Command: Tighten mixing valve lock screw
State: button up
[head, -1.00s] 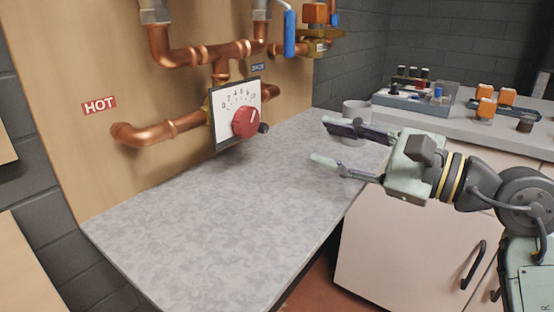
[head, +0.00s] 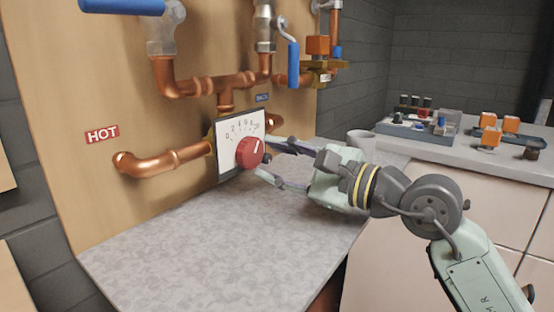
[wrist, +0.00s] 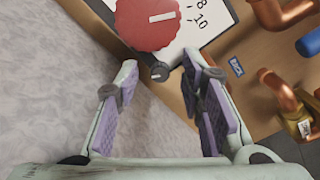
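The mixing valve has a white dial plate (head: 228,132) with numbers and a red knob (head: 250,152), mounted on copper pipes. The knob also shows at the top of the wrist view (wrist: 148,22). A small dark lock screw (wrist: 159,72) sticks out at the plate's side, beside the red knob. It is mostly hidden behind the knob and fingers in the head view. My gripper (head: 262,160) is open at the right of the valve. In the wrist view, its two fingers (wrist: 158,90) are spread, with the lock screw between and just beyond the tips. I see no contact with it.
Copper pipes (head: 165,163) run along the wooden panel (head: 60,60), with blue-handled valves (head: 293,65) above. The grey counter (head: 220,240) below is clear. A grey cup (head: 361,142) stands behind my gripper. A tray (head: 400,126) with small parts lies on the right counter.

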jog(key=shift+c, duration=0.3)
grip_shut()
dwell(0.3)
